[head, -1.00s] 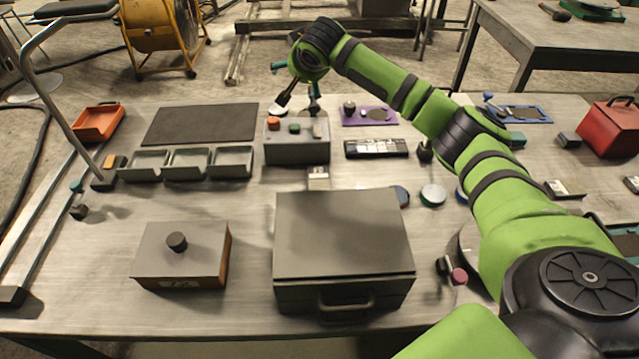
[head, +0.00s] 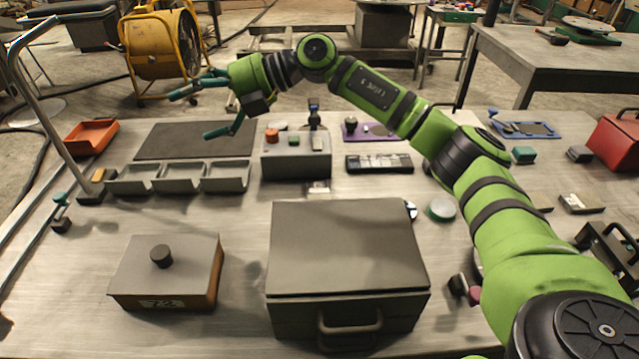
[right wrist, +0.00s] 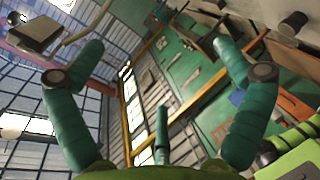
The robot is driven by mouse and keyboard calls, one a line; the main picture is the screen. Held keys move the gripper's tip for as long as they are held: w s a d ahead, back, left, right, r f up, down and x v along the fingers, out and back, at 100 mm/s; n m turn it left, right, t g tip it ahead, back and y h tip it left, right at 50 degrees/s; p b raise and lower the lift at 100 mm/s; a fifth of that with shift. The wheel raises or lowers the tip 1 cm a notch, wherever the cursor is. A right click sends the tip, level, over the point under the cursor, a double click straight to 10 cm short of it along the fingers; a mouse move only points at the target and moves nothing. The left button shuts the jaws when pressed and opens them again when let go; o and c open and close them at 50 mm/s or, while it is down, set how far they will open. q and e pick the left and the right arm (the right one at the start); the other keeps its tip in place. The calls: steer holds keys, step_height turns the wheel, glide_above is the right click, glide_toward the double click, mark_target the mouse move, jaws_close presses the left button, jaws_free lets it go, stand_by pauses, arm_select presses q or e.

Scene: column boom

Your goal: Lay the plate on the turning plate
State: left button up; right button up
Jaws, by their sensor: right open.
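A round grey disc on a green base (head: 590,27), which looks like the turning plate, stands on the far table at the top right. I cannot tell for certain which thing is the plate; a blue flat plate with a dark middle (head: 538,130) and a purple flat plate (head: 358,133) lie at the back of the near table. My right gripper (head: 190,115) is open and empty, its fingers pointing left above the dark mat, far from the disc. In the right wrist view its fingers (right wrist: 158,45) are spread with nothing between them. My left gripper is out of view.
A grey lidded case (head: 347,245) and a box with a knob (head: 165,270) stand at the front. A button box (head: 297,160), trays (head: 180,178) and a dark mat (head: 195,140) lie behind. A red box (head: 615,145) stands right. A floor gap separates the tables.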

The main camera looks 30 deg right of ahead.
steer(key=s+d+f+n+g+h+b, duration=0.1)
steer(key=s+d+f+n+g+h, duration=0.25)
steer(key=f, duration=0.55)
steer(key=m+g+h+b, duration=0.2)
steer(key=h, duration=0.8)
glide_above(314, 198)
steer(key=f, duration=0.8)
steer(key=shift+s+d, duration=0.1)
steer(key=shift+s, duration=0.25)
steer(key=shift+d+f, duration=0.1)
steer(key=shift+f, duration=0.25)
steer(key=f, duration=0.2)
steer(key=f+p, duration=0.1)
steer(key=f, duration=0.3)
steer(key=shift+w, duration=0.35)
steer(key=shift+c, duration=0.4)
steer(key=c, duration=1.6)
